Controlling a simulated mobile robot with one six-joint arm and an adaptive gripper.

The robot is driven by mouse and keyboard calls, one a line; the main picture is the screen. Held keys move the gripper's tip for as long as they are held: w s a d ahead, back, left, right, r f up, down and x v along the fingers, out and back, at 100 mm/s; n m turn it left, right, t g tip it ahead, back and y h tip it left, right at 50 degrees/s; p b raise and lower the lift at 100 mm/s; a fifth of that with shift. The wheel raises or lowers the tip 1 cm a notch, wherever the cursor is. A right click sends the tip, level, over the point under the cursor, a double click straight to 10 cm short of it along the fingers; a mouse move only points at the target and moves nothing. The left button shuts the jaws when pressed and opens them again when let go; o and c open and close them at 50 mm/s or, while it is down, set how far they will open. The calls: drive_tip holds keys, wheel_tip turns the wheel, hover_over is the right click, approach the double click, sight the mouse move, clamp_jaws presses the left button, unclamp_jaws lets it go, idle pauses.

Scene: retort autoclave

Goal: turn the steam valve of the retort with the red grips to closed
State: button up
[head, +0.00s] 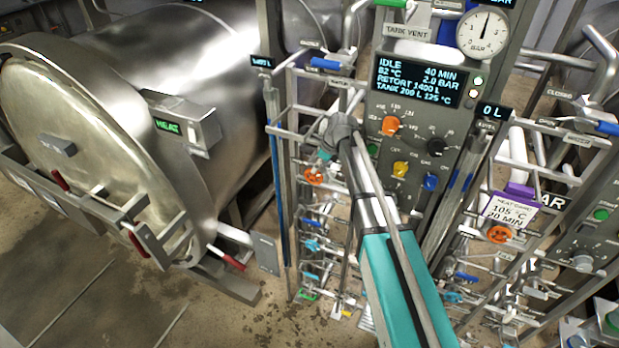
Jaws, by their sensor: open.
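The retort with the red grips is the large steel vessel (90,110) at the left, its round door shut and its red grips (138,245) low on the door. To its right stands a pipe rack with several valves. An orange handwheel (314,177) sits at the rack's upper middle. I cannot read a label on it, so I cannot tell for sure that it is the steam valve. My wrist hides part of the rack.
A control panel (408,165) with coloured knobs and a lit display (416,83) reading IDLE stands right of the rack. Blue levers (325,63) and thin pipes crowd around my gripper. A second rack with an orange wheel (499,234) is at the right. The floor at lower left is clear.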

sight(308, 181)
drive_tip(key=shift+f, duration=0.15)
drive_tip(key=shift+b+x, duration=3.4)
drive_tip(key=shift+x, duration=0.2)
clamp_jaws()
